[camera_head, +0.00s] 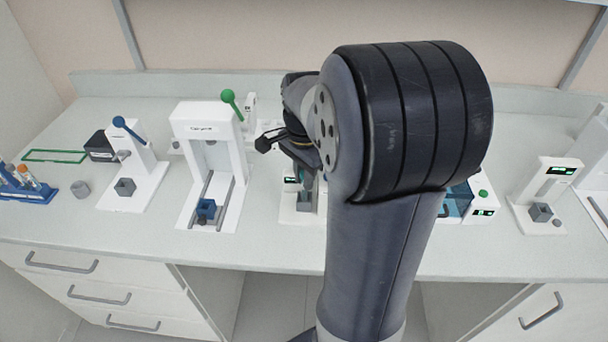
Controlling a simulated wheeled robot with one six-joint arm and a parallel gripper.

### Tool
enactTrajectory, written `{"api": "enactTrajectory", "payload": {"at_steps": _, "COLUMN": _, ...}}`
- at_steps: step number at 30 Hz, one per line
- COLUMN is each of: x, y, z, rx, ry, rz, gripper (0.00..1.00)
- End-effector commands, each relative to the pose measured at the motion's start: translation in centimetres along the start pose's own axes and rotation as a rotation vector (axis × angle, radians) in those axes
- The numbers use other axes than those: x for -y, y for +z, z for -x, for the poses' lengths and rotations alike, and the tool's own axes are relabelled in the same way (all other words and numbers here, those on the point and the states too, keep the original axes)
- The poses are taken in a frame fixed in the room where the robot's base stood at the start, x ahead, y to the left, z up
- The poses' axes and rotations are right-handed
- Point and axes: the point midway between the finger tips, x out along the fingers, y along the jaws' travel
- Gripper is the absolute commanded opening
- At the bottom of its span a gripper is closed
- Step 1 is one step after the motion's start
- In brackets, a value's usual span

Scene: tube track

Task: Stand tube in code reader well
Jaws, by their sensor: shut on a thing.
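My gripper (306,178) is beyond my arm, low over a white station with a small green display (291,181) and a grey block with a well (305,201). The gripper is shut on the tube, but the fingertips and tube are too small and too covered to make out. I cannot tell whether the tube is above the well or in it. Another white station with a green display and grey block (540,211) stands at the right. I cannot tell from labels which station is the code reader.
Further left are a blue-levered press (131,165) and a blue tube rack (24,184). A teal-lidded device (458,200) is partly behind my arm. The counter's front strip is clear.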

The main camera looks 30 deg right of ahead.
Motion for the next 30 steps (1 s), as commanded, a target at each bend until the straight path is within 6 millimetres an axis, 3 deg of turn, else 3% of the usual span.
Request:
{"api": "enactTrajectory", "payload": {"at_steps": 25, "x": 0.0, "y": 0.0, "z": -1.3, "rx": 0.000, "ry": 0.000, "rz": 0.000, "gripper": 0.05}}
{"api": "enactTrajectory", "payload": {"at_steps": 26, "x": 0.0, "y": 0.0, "z": -1.3, "rx": 0.000, "ry": 0.000, "rz": 0.000, "gripper": 0.20}}
{"api": "enactTrajectory", "payload": {"at_steps": 30, "x": 0.0, "y": 0.0, "z": -1.3, "rx": 0.000, "ry": 0.000, "rz": 0.000, "gripper": 0.31}}
